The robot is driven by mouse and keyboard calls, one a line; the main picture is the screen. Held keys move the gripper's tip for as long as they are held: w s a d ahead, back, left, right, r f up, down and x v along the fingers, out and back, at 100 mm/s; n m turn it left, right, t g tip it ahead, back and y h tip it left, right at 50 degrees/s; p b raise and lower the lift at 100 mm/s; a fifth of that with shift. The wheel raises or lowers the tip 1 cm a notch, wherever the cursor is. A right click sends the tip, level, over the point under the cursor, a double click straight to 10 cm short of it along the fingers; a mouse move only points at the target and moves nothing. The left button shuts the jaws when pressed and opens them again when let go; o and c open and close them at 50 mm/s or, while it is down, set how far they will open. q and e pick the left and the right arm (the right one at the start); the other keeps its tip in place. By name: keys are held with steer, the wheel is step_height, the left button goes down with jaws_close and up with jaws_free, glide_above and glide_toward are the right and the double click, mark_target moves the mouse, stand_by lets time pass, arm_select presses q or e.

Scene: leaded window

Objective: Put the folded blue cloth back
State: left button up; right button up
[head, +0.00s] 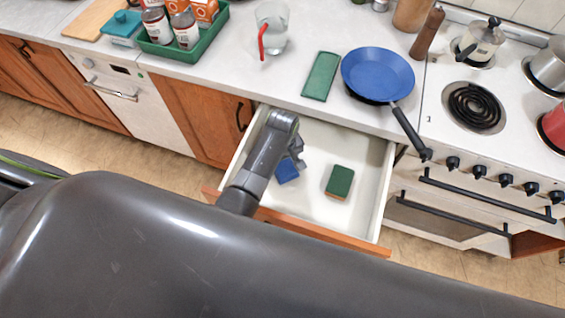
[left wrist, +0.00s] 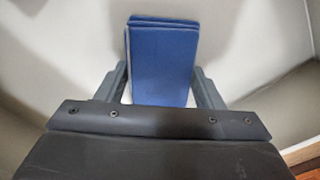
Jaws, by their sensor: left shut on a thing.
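The folded blue cloth (left wrist: 163,65) is between the two fingers of my left gripper (left wrist: 162,88) in the left wrist view, and the gripper is shut on it. In the head view the blue cloth (head: 286,171) shows in part beside my left gripper (head: 294,160), inside the open drawer (head: 316,215). My left arm hides the rest of the cloth there. I cannot tell whether the cloth touches the drawer floor. My right gripper is not in view.
A green and tan sponge (head: 339,182) lies in the drawer, right of the cloth. On the counter above are a folded green cloth (head: 321,76), a blue pan (head: 378,74), a glass (head: 272,28) with a red straw, and a green tray (head: 190,50). The stove (head: 455,130) stands right.

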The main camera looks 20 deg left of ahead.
mark_target(283, 162)
arm_select(q)
steer(key=o, duration=0.9)
steer(key=shift+f, duration=0.1)
steer(key=shift+o, duration=0.2)
step_height(283, 162, up, 10)
steer(key=p, duration=1)
steer(key=shift+f, duration=0.1)
steer(key=shift+r, duration=1.25)
